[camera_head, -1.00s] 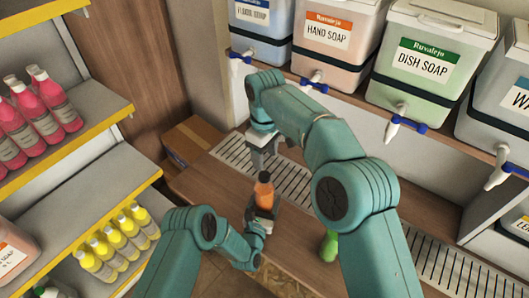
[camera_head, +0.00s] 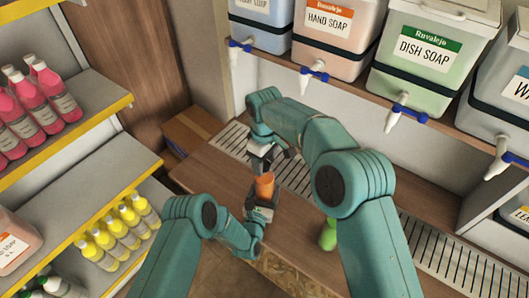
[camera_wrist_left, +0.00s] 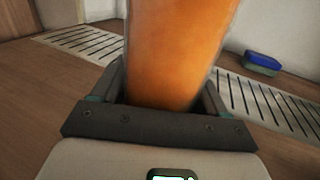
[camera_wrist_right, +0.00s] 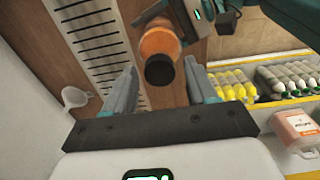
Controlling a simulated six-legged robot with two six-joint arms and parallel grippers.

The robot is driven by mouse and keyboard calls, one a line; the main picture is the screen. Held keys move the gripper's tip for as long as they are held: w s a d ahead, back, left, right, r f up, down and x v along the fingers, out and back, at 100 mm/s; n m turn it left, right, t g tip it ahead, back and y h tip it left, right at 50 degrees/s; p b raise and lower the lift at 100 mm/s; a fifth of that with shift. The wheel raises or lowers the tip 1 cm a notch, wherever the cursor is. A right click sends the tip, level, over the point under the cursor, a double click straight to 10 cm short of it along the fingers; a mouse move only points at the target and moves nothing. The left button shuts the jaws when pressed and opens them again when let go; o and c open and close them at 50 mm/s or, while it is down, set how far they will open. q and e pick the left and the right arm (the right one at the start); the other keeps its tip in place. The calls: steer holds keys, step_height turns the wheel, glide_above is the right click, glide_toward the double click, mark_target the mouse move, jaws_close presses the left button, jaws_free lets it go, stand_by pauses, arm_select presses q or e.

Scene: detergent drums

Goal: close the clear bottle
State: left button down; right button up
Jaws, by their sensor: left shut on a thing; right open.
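The clear bottle (camera_head: 264,187) holds orange liquid and stands over the wooden counter. My left gripper (camera_head: 261,205) is shut around its lower body; the left wrist view shows the orange body (camera_wrist_left: 175,50) between the fingers. A dark cap (camera_wrist_right: 160,71) shows at the bottle's top in the right wrist view; whether it is screwed tight I cannot tell. My right gripper (camera_head: 270,160) is open just above the bottle, pointing down, with the cap seen between and beyond its fingers. In the head view this gripper hides the cap.
A green object (camera_head: 328,234) stands on the counter to the right, beside my right arm. A slotted drain grate (camera_head: 295,176) runs behind. A white funnel (camera_wrist_right: 75,97) and a blue-green sponge (camera_wrist_left: 262,63) are nearby. Soap drums with taps (camera_head: 411,65) line the shelf above; bottle shelves stand left.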

arm_select(q)
steer(key=shift+s+f, duration=0.15)
steer(key=shift+f, duration=0.2)
arm_select(e)
steer(key=shift+f, duration=0.2)
steer(key=shift+c, duration=0.3)
jaws_close()
steer(key=m, duration=1.4)
steer(key=shift+m, duration=0.3)
steer(key=shift+o, duration=0.8)
jaws_free()
